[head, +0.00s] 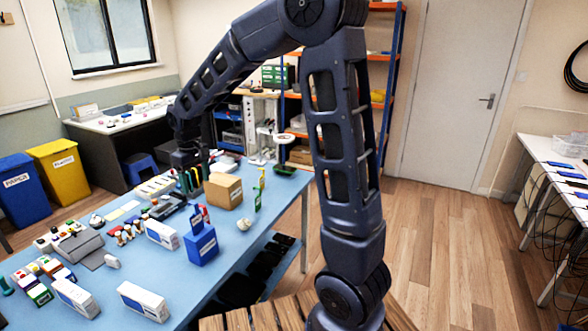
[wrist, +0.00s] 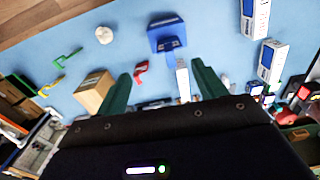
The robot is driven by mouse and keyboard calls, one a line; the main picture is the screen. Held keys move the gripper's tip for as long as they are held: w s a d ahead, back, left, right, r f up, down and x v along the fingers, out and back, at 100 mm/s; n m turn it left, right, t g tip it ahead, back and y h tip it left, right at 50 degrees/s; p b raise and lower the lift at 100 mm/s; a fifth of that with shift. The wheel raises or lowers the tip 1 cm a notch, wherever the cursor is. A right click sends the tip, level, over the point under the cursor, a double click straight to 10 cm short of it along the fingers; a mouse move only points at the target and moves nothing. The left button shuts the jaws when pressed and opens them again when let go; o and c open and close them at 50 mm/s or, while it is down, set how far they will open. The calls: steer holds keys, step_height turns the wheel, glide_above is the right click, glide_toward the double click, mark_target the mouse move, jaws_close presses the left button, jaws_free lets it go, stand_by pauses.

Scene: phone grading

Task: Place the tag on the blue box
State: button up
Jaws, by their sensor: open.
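The blue box (head: 201,246) stands on the light blue table, and it also shows at the top of the wrist view (wrist: 165,27). A dark blue tag-like piece (wrist: 170,43) shows at the box; whether it touches the box I cannot tell. A red tag-like piece (wrist: 141,70) stands beside it, apart from the box in the wrist view. Which piece is the task's tag is unclear. My gripper (head: 190,181) has green fingers and is over the table beyond the cardboard box. In the wrist view, my gripper (wrist: 163,88) is open, with nothing visibly held.
A cardboard box (head: 223,190) stands near the gripper. A white-and-blue carton (head: 162,233) is beside the blue box. Green (head: 258,198) and yellow pieces stand at the table's right. Small bottles, a grey device (head: 75,246) and more cartons crowd the left.

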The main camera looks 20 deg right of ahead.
steer(key=s+d+r+m+t, duration=0.1)
steer(key=s+d+r, duration=0.15)
steer(key=d, duration=0.35)
steer(key=s+d+r+m, duration=0.1)
steer(key=d+r, duration=0.3)
steer(key=d, duration=0.2)
steer(key=s+d+r+m+t, duration=0.3)
steer(key=s+d+m, duration=0.3)
steer(key=s+d, duration=1.1)
steer(key=shift+s+d+m, duration=0.3)
steer(key=shift+s+d, duration=0.05)
steer(key=shift+d, duration=0.75)
